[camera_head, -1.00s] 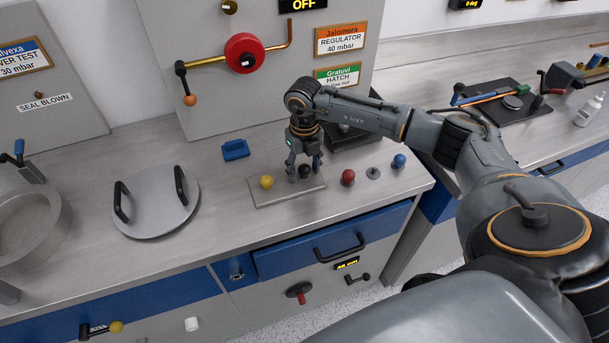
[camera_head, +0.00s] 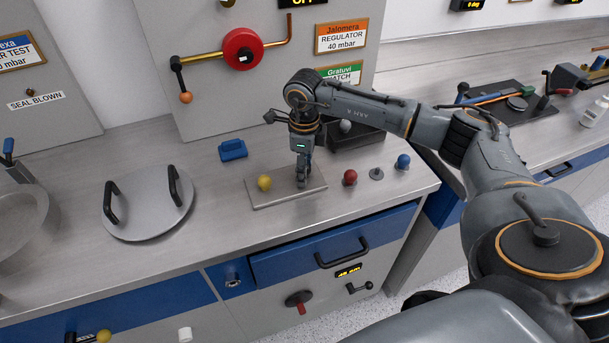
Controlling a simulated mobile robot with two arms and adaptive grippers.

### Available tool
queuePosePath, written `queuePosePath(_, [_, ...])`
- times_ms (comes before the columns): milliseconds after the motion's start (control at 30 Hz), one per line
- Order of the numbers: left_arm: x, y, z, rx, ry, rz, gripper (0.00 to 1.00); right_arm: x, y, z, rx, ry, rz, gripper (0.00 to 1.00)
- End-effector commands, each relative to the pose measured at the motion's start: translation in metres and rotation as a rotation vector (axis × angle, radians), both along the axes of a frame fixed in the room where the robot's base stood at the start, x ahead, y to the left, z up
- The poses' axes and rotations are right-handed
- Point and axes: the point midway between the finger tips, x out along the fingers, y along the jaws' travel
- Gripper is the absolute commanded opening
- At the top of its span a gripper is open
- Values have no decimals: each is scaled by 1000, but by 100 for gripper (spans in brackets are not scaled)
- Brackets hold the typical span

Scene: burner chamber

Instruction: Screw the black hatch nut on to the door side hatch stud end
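My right gripper (camera_head: 302,181) points down over the small grey tray (camera_head: 262,199), its fingers low at the tray's right part. The fingers are seen edge-on, so I cannot tell whether they are open or shut. The black hatch nut is not visible now; the fingers cover the place where a black ball showed earlier. A round grey hatch plate (camera_head: 150,221) with two black handles lies on the bench at left. I cannot make out the door side hatch stud end. My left gripper is not in view.
A yellow ball (camera_head: 264,183) sits on the tray's left part. A red ball (camera_head: 350,177), a small grey disc with a peg (camera_head: 376,174) and a blue ball (camera_head: 403,161) stand right of it. A blue block (camera_head: 233,149) lies behind. A grey ring-shaped opening (camera_head: 22,228) is at far left.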

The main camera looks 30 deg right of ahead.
Motion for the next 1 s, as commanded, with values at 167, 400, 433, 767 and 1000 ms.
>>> queuePosePath(167, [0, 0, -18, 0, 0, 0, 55, 0, 0, -3, -1, -1, 264, 54])
queuePosePath(400, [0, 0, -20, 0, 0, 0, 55, 0, 0, 0, 1, 1, 396, 54])
queuePosePath(433, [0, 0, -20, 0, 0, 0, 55, 0, 0, 0, 1, 1, 396, 54])
queuePosePath(767, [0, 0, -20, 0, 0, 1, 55, 0, 0, 0, 1, 1, 392, 11])
queuePosePath(1000, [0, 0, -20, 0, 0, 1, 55, 0, 0, 0, 1, 1, 391, 0])
